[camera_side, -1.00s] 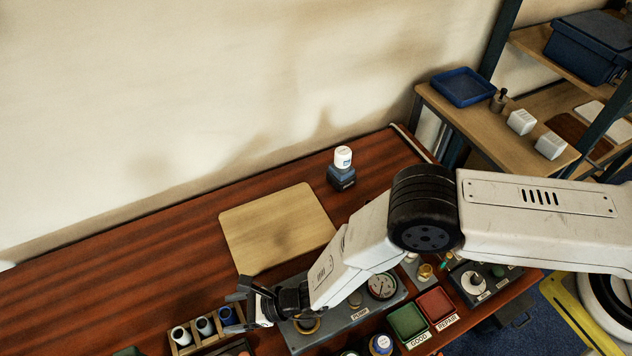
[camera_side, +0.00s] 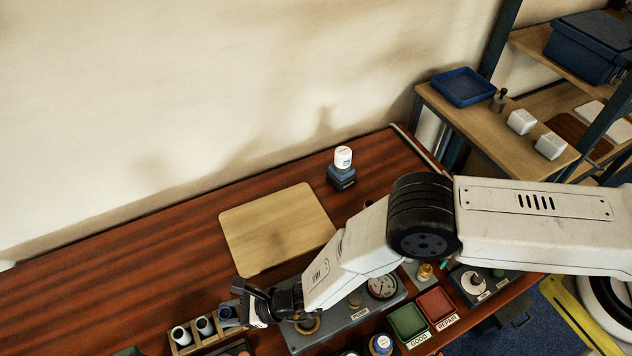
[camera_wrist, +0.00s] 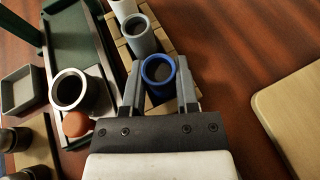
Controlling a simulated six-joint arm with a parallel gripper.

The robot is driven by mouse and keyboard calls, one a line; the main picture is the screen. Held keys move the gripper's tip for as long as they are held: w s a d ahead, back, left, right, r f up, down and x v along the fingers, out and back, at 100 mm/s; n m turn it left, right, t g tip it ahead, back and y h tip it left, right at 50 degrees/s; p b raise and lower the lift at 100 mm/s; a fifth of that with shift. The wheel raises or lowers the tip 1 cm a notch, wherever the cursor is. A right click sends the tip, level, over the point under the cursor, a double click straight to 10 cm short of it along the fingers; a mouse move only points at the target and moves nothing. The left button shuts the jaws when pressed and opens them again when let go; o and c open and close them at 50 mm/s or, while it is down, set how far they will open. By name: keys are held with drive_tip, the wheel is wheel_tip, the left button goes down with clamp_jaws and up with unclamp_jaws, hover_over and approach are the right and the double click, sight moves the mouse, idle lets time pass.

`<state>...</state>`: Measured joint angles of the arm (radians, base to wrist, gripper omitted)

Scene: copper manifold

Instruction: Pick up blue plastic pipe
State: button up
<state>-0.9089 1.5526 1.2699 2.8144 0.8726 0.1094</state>
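The blue plastic pipe (camera_wrist: 158,72) stands upright in the wooden rack (camera_wrist: 164,105), at the end nearest my gripper, with its open round top facing the wrist camera. In the side view the blue pipe (camera_side: 226,313) is the rightmost in the rack (camera_side: 183,347), partly covered by my gripper. My gripper (camera_wrist: 158,72) is open, with one finger on each side of the blue pipe. A narrow gap seems to show between the fingers and the pipe. The pipe's lower part is hidden.
A grey pipe (camera_wrist: 139,35) and a white pipe (camera_wrist: 122,6) share the rack. A grey gauge panel (camera_side: 345,315) stands close to the right of my gripper. A wooden board (camera_side: 278,230) lies behind. Green (camera_side: 407,321) and red (camera_side: 435,305) trays are farther right.

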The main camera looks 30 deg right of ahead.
sight(229, 313)
clamp_jaws()
drive_tip(key=shift+r, duration=0.2)
drive_tip(key=shift+r, duration=4.85)
